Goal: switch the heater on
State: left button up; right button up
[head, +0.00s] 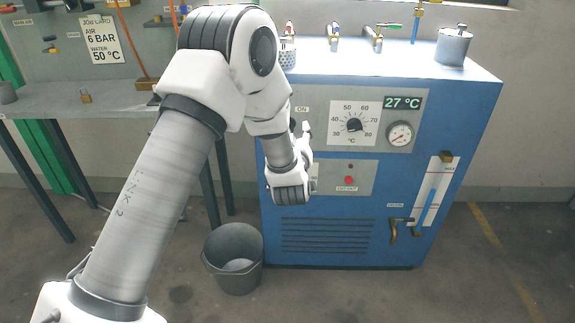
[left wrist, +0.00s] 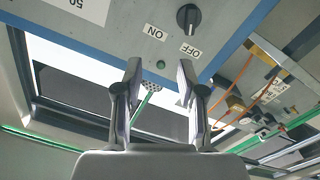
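The blue heater (head: 470,110) stands right of centre in the head view, its display (head: 402,103) reading 27 °C. Its ON label (head: 302,109) shows beside my left arm, which hides the nearby switch. In the left wrist view, a black rotary knob (left wrist: 187,17) sits on the grey panel, with an ON label (left wrist: 155,32) and an OFF label (left wrist: 190,50), both upside down. A small greenish lamp (left wrist: 160,65) is by the labels. My left gripper (left wrist: 160,75) is open and empty, pointing up below the knob, apart from it. It shows small in the head view (head: 300,130).
A temperature dial (head: 354,126), a gauge (head: 400,134) and a red button (head: 348,181) are on the heater's front. A grey bucket (head: 234,270) stands on the floor at its left.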

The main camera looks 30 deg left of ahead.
pick_arm(q)
jog(key=w+a+f+n+b, duration=0.1)
jog(key=w+a+f+b, duration=0.2)
jog(key=w+a, duration=0.3)
jog(key=shift+w+a+f, duration=0.15)
jog(key=shift+a+f, duration=0.15)
jog(key=shift+f, duration=0.1)
pick_arm(e)
notch_tip(320, 180, down, 5)
jog(key=shift+f, duration=0.1)
pick_arm(q)
grip_shut()
